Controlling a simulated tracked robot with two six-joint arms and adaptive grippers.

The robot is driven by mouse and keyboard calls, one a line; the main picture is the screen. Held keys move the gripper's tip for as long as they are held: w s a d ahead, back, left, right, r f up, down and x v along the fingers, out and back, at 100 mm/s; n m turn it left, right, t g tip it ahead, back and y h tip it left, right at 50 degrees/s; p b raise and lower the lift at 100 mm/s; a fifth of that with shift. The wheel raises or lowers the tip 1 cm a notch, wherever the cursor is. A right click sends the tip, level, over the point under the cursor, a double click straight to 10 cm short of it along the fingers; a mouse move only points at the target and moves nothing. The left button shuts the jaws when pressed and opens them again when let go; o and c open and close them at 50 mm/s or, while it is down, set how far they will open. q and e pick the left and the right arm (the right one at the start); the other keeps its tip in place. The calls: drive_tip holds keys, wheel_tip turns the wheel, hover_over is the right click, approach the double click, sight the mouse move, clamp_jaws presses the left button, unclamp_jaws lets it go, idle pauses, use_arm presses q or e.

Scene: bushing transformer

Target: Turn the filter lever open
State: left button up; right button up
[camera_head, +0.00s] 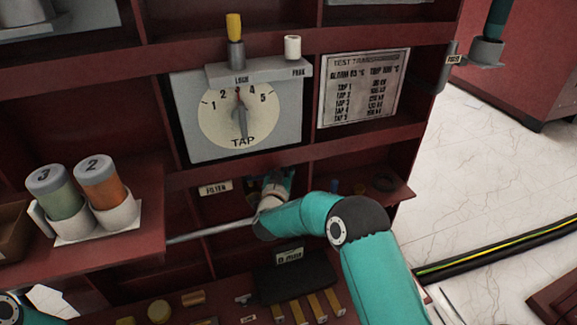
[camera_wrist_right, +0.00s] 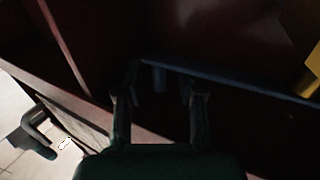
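The FILTER label (camera_head: 215,188) is on the red cabinet below the tap dial in the head view. My right gripper (camera_head: 274,183) is inside the cabinet bay just right of this label, largely hidden by its own wrist. In the right wrist view, the two fingers of my right gripper (camera_wrist_right: 158,104) stand apart with a gap between them. A dark, short peg-like part (camera_wrist_right: 158,78) shows beyond the gap, too dim to identify. I cannot make out the filter lever in either view. A yellow piece (camera_wrist_right: 307,62) is at the wrist view's right edge, clear of the fingers. My left gripper is not visible.
A grey pipe (camera_head: 210,232) runs below the label. The tap dial panel (camera_head: 239,115) is above the arm. Green (camera_head: 60,195) and orange (camera_head: 103,184) canisters stand on the left shelf. Yellow bars (camera_head: 296,311) lie at the bottom. Open floor (camera_head: 480,160) is at right.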

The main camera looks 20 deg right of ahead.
clamp_jaws()
idle(0.3)
